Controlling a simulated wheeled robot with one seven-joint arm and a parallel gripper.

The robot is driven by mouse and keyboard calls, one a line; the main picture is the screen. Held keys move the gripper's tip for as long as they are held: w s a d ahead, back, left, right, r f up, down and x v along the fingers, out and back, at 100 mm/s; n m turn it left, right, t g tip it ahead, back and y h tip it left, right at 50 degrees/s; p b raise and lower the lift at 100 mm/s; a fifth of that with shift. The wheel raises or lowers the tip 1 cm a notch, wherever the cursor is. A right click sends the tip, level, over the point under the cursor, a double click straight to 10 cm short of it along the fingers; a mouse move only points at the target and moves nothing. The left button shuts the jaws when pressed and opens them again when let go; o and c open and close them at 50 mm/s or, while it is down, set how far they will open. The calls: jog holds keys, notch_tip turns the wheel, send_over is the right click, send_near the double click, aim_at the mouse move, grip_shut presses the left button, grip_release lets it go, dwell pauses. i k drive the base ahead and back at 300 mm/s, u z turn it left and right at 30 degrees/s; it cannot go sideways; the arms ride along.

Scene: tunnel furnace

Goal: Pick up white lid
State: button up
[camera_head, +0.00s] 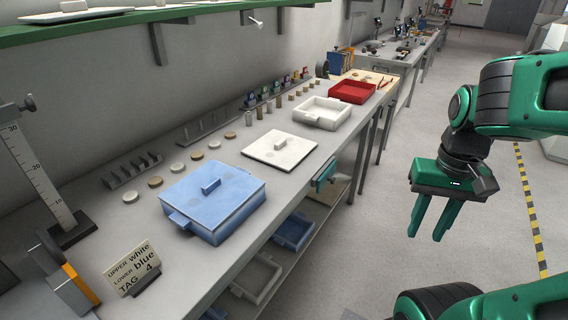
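The white lid (279,151) is a flat square plate with a small raised handle in its middle. It lies on the grey bench (318,168), between a blue lidded box and an open white tray. My gripper (433,221) hangs over the floor to the right of the bench, fingers pointing down. Its two green fingers are apart with nothing between them. It is well to the right of the lid and not touching anything.
A blue box with a blue lid (214,196) stands nearer on the bench; an open white tray (321,113) and a red tray (352,92) stand beyond. A sign (133,267) reads "upper white, lower blue, tag 4". A green shelf (150,18) overhangs the back.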

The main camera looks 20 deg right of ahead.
aim_at(282, 150)
jog(key=k, duration=0.8)
jog(key=z, duration=0.55)
jog(key=i, duration=2.2)
jog(key=u, duration=0.25)
